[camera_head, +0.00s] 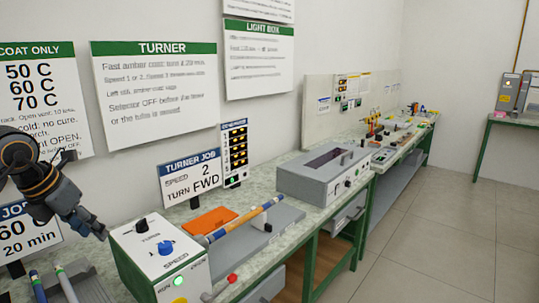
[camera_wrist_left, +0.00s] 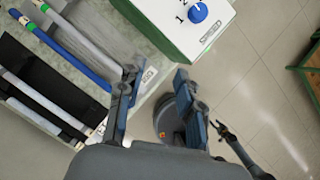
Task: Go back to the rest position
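My left gripper (camera_head: 92,228) hangs at the left in the head view, in front of the wall signs and beside the turner's control box (camera_head: 160,255). In the left wrist view its two fingers (camera_wrist_left: 155,95) stand apart with nothing between them, so it is open and empty. An arm with a small dark gripper (camera_wrist_left: 217,127), which looks like my right one, shows at the lower right of the left wrist view. It is too small to tell whether it is open or shut.
An orange-and-blue rod (camera_head: 243,220) lies on the turner. Rods (camera_head: 66,284) lie at the lower left; blue-and-white ones (camera_wrist_left: 75,48) lie in a rack in the wrist view. A grey light box (camera_head: 325,172) stands farther along the bench. The floor (camera_head: 440,220) at right is clear.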

